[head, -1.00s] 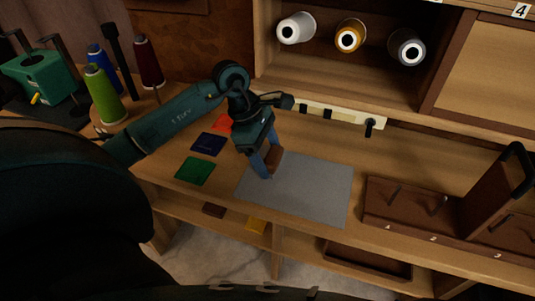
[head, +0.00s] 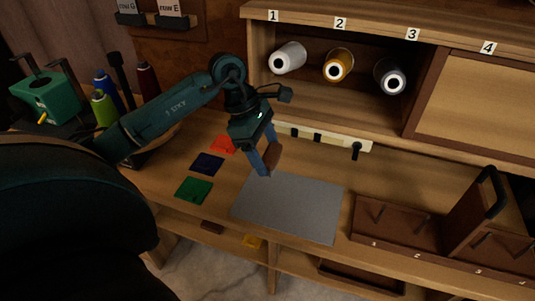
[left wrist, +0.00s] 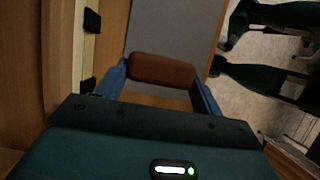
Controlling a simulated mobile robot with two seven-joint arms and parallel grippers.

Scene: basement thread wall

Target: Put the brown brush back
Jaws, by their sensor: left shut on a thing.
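The brown brush (head: 273,158) is a small brown block held between the blue fingers of my left gripper (head: 265,162). In the left wrist view the brush (left wrist: 161,70) lies crosswise between the fingertips, with the grey mat (left wrist: 175,30) beyond it. My left gripper is shut on the brush and hangs over the back left edge of the grey mat (head: 290,207). Any bristles on the brush are hidden. A pale rail (head: 330,141) with black clips runs along the back of the bench, right of the gripper. My right gripper is not in view.
Red (head: 223,144), navy (head: 207,163) and green (head: 193,189) squares lie left of the mat. Thread cones (head: 104,107) stand at the left. A numbered shelf (head: 340,102) with spools overhangs the back. A brown rack (head: 400,224) stands at the right. The mat is bare.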

